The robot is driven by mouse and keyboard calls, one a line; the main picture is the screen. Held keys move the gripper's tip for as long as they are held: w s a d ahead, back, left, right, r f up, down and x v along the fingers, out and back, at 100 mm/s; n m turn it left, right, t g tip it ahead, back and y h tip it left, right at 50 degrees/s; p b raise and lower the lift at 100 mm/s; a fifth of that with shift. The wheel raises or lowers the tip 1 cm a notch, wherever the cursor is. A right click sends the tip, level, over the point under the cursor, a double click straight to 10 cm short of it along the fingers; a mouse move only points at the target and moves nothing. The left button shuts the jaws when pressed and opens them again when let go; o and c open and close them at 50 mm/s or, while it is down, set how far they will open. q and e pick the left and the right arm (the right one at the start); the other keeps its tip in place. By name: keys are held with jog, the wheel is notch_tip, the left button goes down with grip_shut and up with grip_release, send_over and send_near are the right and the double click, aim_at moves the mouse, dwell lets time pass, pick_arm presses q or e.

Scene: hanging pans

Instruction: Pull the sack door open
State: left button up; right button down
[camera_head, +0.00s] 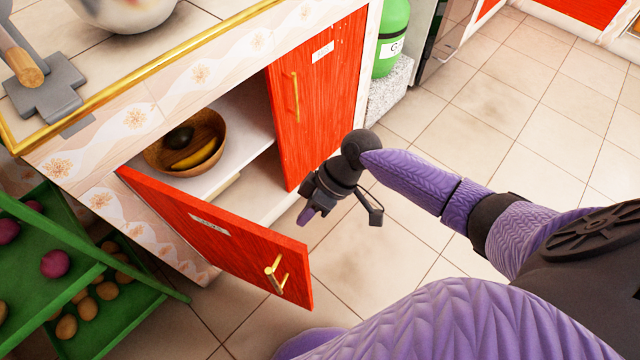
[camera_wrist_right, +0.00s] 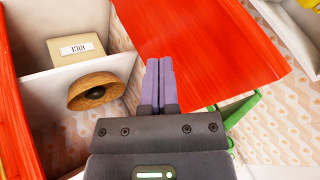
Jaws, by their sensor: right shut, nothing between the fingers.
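A red cabinet door (camera_head: 215,235) with a gold handle (camera_head: 277,273) and a white label too small to read stands swung outward from its left hinge. It also shows in the right wrist view (camera_wrist_right: 205,45). Inside, below the shelf, is a beige sack labelled RICE (camera_wrist_right: 78,50), mostly hidden in the head view. My right gripper (camera_head: 306,214) is in front of the cabinet opening, near the open door's inner side. Its purple fingers (camera_wrist_right: 160,85) are together and empty; I cannot tell whether they touch the door. My left gripper is not in view.
A second red door (camera_head: 318,100) to the right looks closed. A wooden bowl (camera_head: 185,142) with food sits on the shelf (camera_head: 245,150). A green rack (camera_head: 50,285) with vegetables stands left of the open door. A green gas bottle (camera_head: 391,38) is at the back. Tiled floor to the right is clear.

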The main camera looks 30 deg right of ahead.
jog(key=shift+s+a+f+p, duration=0.1)
jog(key=shift+s+a+p, duration=0.1)
jog(key=shift+s+a, duration=0.55)
jog(key=shift+s+a+f+p, duration=0.15)
jog(key=shift+s+a, duration=0.4)
jog(key=shift+a, duration=0.4)
